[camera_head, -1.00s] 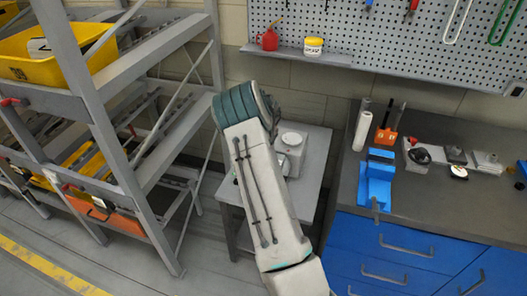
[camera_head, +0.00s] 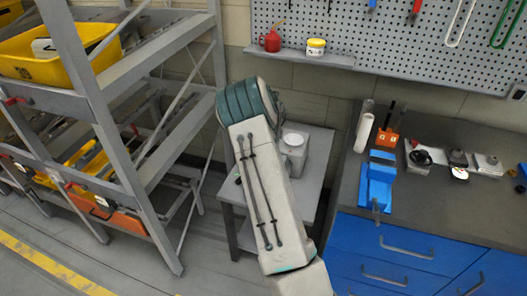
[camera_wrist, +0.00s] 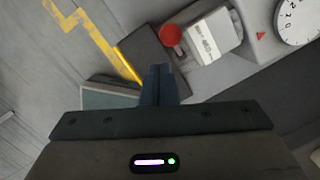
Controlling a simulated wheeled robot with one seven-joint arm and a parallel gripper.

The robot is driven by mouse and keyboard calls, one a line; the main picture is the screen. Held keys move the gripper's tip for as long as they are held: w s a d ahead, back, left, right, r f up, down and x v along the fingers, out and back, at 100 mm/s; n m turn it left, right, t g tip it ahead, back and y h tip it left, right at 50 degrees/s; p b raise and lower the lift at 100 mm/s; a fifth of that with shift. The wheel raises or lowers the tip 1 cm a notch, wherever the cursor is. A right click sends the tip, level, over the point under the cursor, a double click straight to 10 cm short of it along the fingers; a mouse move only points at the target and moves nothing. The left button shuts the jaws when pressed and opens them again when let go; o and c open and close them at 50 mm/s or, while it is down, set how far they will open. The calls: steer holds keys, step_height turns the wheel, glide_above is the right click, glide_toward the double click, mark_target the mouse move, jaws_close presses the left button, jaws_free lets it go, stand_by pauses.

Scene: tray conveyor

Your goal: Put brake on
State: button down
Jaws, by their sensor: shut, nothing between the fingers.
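My gripper (camera_wrist: 158,84) is shut and empty in the wrist view, its fingers together and pointing down toward a dark flat surface. A round red knob (camera_wrist: 170,35) lies just beyond the fingertips, beside a pale box with printed lettering (camera_wrist: 212,35). The gripper looks apart from both, though the depth is hard to judge. In the head view my arm hides the gripper. The frames do not clearly show which part is the brake; the rack (camera_head: 165,190) at the left has a small red handle (camera_head: 14,99) on its frame.
A white dial (camera_wrist: 298,18) is at the wrist view's upper right. A grey side table (camera_head: 318,165) with a pale device (camera_head: 294,150) stands behind my arm. A workbench (camera_head: 440,210) with a blue vise (camera_head: 377,182) is at the right. Floor is open at lower left.

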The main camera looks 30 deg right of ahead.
steer(key=w+a+r+b, duration=0.1)
steer(key=a+r+b, duration=0.1)
steer(key=r, duration=0.7)
steer(key=shift+w+a+r, duration=0.35)
steer(key=shift+a+r, duration=0.05)
steer(key=shift+a, duration=0.35)
steer(key=s+a+r+n+y, duration=0.1)
steer(key=s+a+r+n, duration=0.5)
steer(key=s+n, duration=0.25)
steer(key=s+a+r+n, duration=0.5)
steer(key=s+r+n, duration=0.15)
steer(key=s, duration=0.25)
steer(key=s+a+n, duration=0.3)
steer(key=s+n, duration=0.5)
steer(key=s, duration=0.2)
steer(key=s+a+n+t+h, duration=0.1)
steer(key=s+a+n, duration=0.2)
steer(key=s+n, duration=0.6)
steer(key=shift+s+a+f+n+t, duration=0.2)
steer(key=shift+s+f+n+t, duration=0.15)
steer(key=shift+s, duration=0.25)
